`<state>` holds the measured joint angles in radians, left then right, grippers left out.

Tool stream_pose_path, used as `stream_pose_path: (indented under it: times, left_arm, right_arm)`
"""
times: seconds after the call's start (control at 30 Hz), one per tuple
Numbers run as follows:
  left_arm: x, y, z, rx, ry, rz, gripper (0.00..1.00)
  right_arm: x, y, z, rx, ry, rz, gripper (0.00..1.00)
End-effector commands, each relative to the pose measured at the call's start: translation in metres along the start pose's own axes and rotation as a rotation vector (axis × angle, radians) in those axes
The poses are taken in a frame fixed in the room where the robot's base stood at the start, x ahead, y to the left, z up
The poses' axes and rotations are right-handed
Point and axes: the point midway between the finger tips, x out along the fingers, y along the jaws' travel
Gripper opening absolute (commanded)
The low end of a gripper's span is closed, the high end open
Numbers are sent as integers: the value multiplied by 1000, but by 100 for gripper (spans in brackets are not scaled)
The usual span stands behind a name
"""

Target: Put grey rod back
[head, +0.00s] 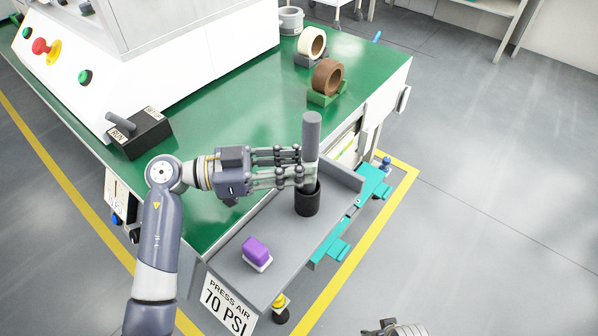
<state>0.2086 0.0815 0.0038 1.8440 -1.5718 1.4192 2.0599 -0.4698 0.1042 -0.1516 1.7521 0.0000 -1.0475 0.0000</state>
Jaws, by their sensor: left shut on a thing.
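The grey rod (312,133) is upright, with a grey upper part and a paler section lower down. My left gripper (299,167) comes from the left and is shut on the rod around its middle. A black cylindrical cup (307,204) stands on the grey tray directly below the gripper. The rod's lower end appears at the cup's mouth; how deep it sits inside is hidden. A small part of my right gripper (385,329) shows at the bottom edge, cut off by the frame.
A purple block (255,249) on a white base sits at the tray's (230,262) near end. Brown (327,77) and cream (311,42) tape rolls stand on the green bench (222,110). Teal brackets (372,184) flank the tray's right side.

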Motion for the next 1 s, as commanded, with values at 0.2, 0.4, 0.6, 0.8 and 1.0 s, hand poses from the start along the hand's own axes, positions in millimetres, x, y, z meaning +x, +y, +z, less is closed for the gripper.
stream_pose_path:
  times: [0.2,0.4,0.6,0.8,1.0]
  left_arm:
    - [0,0,16,0,2,1,0]
    - [0,0,16,0,1,1,0]
    - [0,0,16,0,0,1,43]
    - [0,0,16,0,0,1,43]
    - [-18,0,17,-1,-4,-1,43]
  right_arm:
    - [-14,1,-8,2,7,1,46]
    - [-15,1,-8,2,7,2,46]
    - [-15,1,-8,2,7,1,46]
    - [-15,1,-8,2,6,1,46]
    - [-15,0,-8,1,11,1,46]
